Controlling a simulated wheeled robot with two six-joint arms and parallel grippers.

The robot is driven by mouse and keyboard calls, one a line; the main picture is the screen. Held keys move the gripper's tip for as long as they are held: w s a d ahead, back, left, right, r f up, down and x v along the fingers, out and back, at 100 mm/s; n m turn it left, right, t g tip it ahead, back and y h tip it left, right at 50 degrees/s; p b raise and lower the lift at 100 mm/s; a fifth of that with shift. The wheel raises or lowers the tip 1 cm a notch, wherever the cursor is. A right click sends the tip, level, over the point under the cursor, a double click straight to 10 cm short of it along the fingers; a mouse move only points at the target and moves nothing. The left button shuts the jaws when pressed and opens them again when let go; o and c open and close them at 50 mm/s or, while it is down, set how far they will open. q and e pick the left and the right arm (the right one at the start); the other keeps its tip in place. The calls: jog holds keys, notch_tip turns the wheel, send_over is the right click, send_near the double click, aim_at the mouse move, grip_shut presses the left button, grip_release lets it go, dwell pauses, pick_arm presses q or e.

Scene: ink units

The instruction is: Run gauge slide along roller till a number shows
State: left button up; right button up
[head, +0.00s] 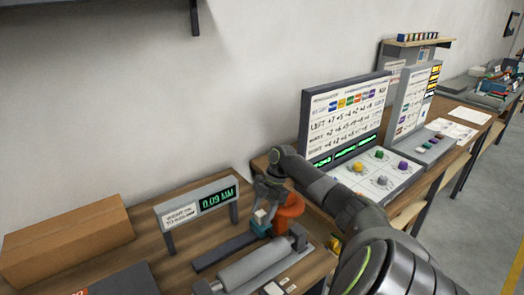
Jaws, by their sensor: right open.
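A pale grey roller (254,266) lies lengthwise on the bench. A dark rail (222,251) runs beside it on the wall side. A small block with a pale top, which looks like the gauge slide (259,219), sits near the far end of the rail. My right gripper (262,207) is open just above this block; I cannot tell whether it touches it. An orange part (289,212) shows right beside the gripper. The display (216,199) behind the rail shows green digits that look like 0.09 MM. My left gripper is not in view.
A cardboard box (66,240) stands at the left of the bench. A dark flat panel (122,281) lies in front of it. A board with a chart (346,117) and a panel with coloured knobs (372,172) stand to the right, beyond my right arm.

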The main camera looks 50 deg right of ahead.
jog(key=b+v, duration=0.3)
jog(key=v, duration=1.3)
jog(key=shift+d+r, duration=0.3)
